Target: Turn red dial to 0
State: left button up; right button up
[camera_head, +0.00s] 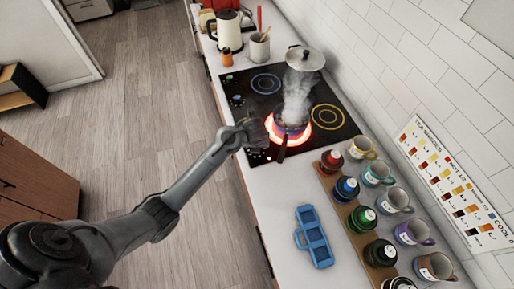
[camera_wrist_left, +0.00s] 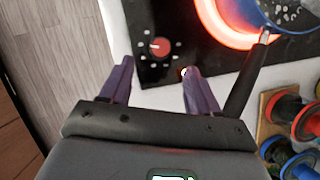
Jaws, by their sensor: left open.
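The red dial (camera_wrist_left: 160,47) shows in the left wrist view on the black stove panel, with white marks around it. My left gripper (camera_wrist_left: 158,72) is open, its two purple-grey fingers pointing towards the dial, one on each side and a little short of it. I cannot tell the dial's exact setting. In the head view my left gripper (camera_head: 250,128) is over the front corner of the black stove (camera_head: 262,108), and it hides the red dial there. My right gripper is not in view.
A burner (camera_head: 309,128) glows red-orange under a smoking pot (camera_head: 291,131), whose dark handle (camera_wrist_left: 247,75) passes close to my gripper's right finger. Mugs, coloured spools on a wooden rack (camera_head: 341,210) and a blue tray (camera_head: 314,236) stand nearer on the counter.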

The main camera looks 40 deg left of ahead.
pick_arm(q)
jog(key=b+x, duration=0.1)
jog(key=x, duration=0.6)
jog(key=shift+w+f, duration=0.15)
jog(key=shift+f, duration=0.15)
jog(key=c, duration=1)
jog(key=shift+c, duration=0.2)
jog(key=shift+r, duration=0.1)
